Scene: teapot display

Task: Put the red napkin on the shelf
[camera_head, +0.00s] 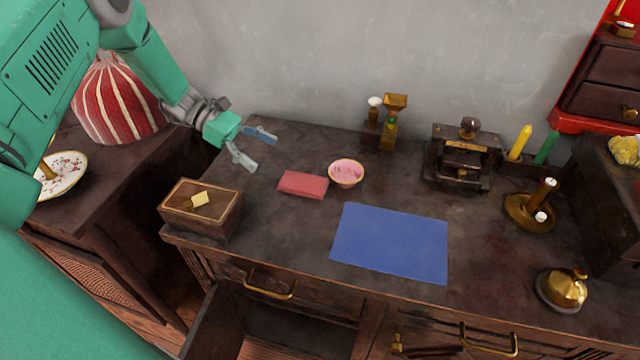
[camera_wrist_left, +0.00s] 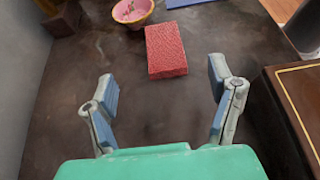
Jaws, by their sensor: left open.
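The red napkin (camera_head: 303,185) is a small folded rectangle lying flat on the dark cabinet top, just left of a pink bowl. In the left wrist view the napkin (camera_wrist_left: 166,50) lies ahead of the fingers, a little beyond their tips. My left gripper (camera_head: 252,148) is open and empty, above the cabinet top to the upper left of the napkin. Its two fingers are spread wide in the wrist view (camera_wrist_left: 165,90). A red shelf unit (camera_head: 584,122) with dark drawers stands at the upper right; I cannot tell whether it is the task's shelf. My right gripper is not in view.
The pink bowl (camera_head: 346,173) stands close beside the napkin. A dark wooden box (camera_head: 202,226) sits at the left edge, and a blue mat (camera_head: 424,250) lies in front. A grinder (camera_head: 463,155), candle holder (camera_head: 530,214) and brass bell (camera_head: 563,289) stand right. A drawer below hangs open.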

